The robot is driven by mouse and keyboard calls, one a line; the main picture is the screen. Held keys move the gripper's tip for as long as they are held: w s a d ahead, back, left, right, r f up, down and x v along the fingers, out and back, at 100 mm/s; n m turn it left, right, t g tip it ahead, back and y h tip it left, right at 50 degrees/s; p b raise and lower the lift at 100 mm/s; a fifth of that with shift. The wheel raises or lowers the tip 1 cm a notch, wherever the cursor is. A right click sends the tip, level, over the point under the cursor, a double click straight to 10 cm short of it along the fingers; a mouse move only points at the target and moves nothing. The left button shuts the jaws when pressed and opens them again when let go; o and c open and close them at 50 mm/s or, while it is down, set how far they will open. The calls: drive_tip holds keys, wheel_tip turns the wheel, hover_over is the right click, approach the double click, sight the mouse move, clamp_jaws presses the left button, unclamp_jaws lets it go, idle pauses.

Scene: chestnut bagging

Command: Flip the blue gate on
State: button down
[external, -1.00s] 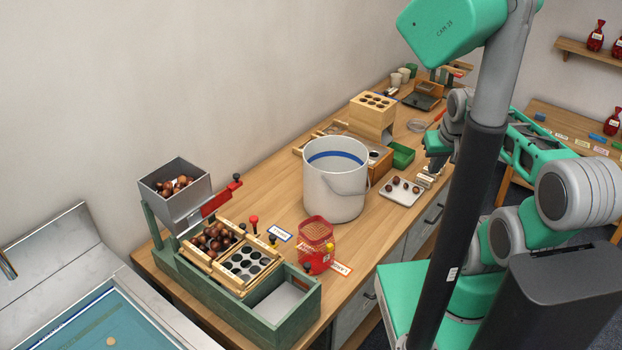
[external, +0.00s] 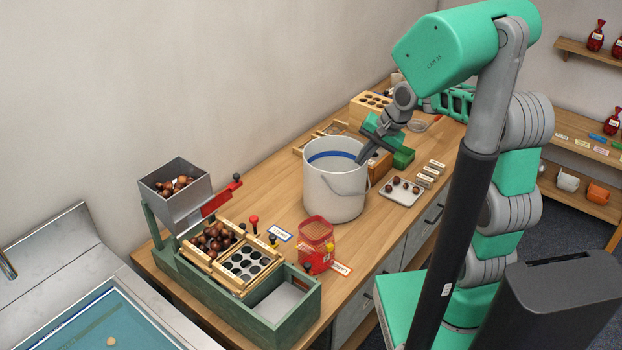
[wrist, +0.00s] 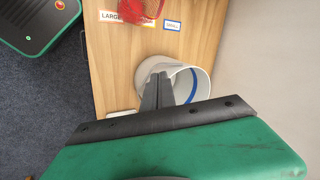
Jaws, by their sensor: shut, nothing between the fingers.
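I cannot make out a blue gate in either view. A blue-bordered label (external: 280,233) lies on the table beside the green sorting stand (external: 230,305). The hopper (external: 178,195) carries a red gate piece (external: 220,198) with a dark knob. My gripper (external: 360,160) is shut and empty, its tips overlapping the right rim of the white bucket in the picture. In the wrist view, its fingers (wrist: 158,80) also overlap the bucket.
The white bucket (external: 333,195) has a blue line inside and stands mid-table. A red-netted container (external: 316,235) is nearer the stand. A tray (external: 412,196) with chestnuts lies to the right. Bare wood (external: 245,190) shows between hopper and bucket.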

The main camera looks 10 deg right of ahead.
drive_tip(key=w+a+f+m+g+y+b, duration=0.1)
drive_tip(key=a+f+m+g+y+b, duration=0.3)
drive_tip(key=a+f+m, duration=0.5)
drive_tip(key=a+f+g+y, duration=0.2)
drive_tip(key=a+f, duration=0.5)
drive_tip(key=a, duration=0.4)
drive_tip(key=shift+a+f+b, duration=0.15)
drive_tip(key=shift+f+b, duration=0.05)
drive_tip(key=shift+b, duration=0.15)
drive_tip(key=shift+w, duration=0.1)
drive_tip(key=s+a+f+p, duration=0.1)
drive_tip(key=a, duration=0.4)
drive_tip(key=s+a+f+p, duration=0.1)
drive_tip(key=s+a+f, duration=0.1)
drive_tip(key=a, duration=0.3)
drive_tip(key=shift+s+a, duration=0.25)
drive_tip(key=shift+a, duration=0.1)
